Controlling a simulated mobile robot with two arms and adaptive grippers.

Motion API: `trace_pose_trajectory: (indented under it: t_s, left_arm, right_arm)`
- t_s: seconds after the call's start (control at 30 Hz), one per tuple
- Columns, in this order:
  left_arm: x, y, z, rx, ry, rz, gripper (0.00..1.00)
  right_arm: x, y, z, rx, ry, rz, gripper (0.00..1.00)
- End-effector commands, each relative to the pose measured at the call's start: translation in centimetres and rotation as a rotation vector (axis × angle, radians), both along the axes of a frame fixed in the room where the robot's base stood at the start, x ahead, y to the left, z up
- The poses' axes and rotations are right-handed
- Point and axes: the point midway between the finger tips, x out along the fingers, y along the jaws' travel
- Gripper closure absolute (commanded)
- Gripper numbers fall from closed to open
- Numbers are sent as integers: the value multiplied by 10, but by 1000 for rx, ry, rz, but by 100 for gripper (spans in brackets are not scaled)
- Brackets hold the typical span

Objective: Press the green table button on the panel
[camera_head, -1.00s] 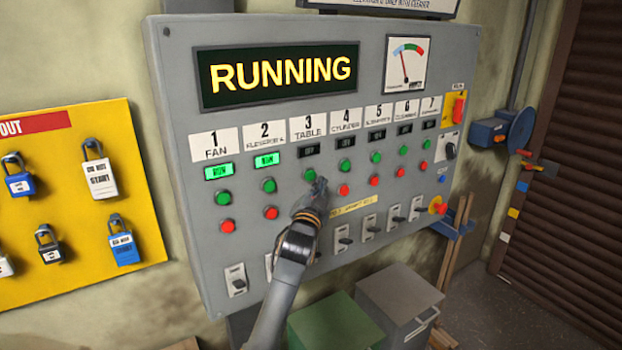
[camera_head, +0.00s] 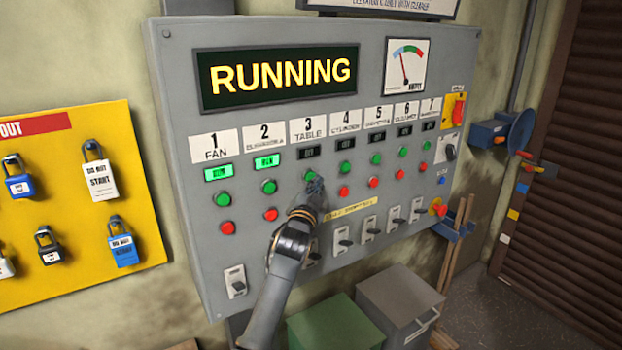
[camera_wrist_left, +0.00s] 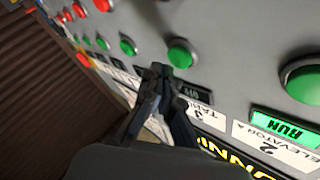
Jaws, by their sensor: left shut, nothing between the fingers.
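The green table button (camera_head: 309,174) sits under the "3 TABLE" label on the grey panel (camera_head: 420,285). It also shows in the left wrist view (camera_wrist_left: 181,53), just beyond and to the right of my fingertips. The display above it (camera_head: 309,152) is dark. My left gripper (camera_head: 316,187) is shut and empty, its tips right by the button's lower right edge; it shows in the wrist view too (camera_wrist_left: 160,72). I cannot tell whether the tips touch the button. The red button below it is hidden behind the gripper. My right gripper is not in view.
The fan (camera_head: 218,173) and elevator (camera_head: 267,161) displays are lit green, and the big sign (camera_head: 280,75) reads RUNNING. Neighbouring green buttons (camera_head: 269,187) (camera_head: 345,169) flank the table button. A yellow padlock board (camera_head: 85,265) hangs left. Grey and green boxes stand below.

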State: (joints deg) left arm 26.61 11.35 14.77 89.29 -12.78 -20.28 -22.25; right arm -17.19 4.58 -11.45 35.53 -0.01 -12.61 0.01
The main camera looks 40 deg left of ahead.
Motion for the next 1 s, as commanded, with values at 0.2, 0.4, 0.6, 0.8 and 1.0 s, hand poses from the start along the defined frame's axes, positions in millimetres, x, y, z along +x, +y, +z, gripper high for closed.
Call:
trace_pose_trajectory:
  t_s: [0.2, 0.4, 0.6, 0.8, 1.0]
  left_arm:
    - [0, 0, 0, 0, 0, 0, 100]
    - [0, 0, 0, 0, 0, 0, 100]
    - [0, 0, 0, 0, 0, 0, 100]
    - [2, 4, 0, 1, 1, 1, 100]
    - [3, 8, 1, 0, 0, 0, 100]
  right_arm:
    - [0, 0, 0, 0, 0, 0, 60]
    - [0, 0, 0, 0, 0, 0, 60]
    - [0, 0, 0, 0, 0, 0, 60]
    - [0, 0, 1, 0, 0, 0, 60]
    - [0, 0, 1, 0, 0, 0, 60]
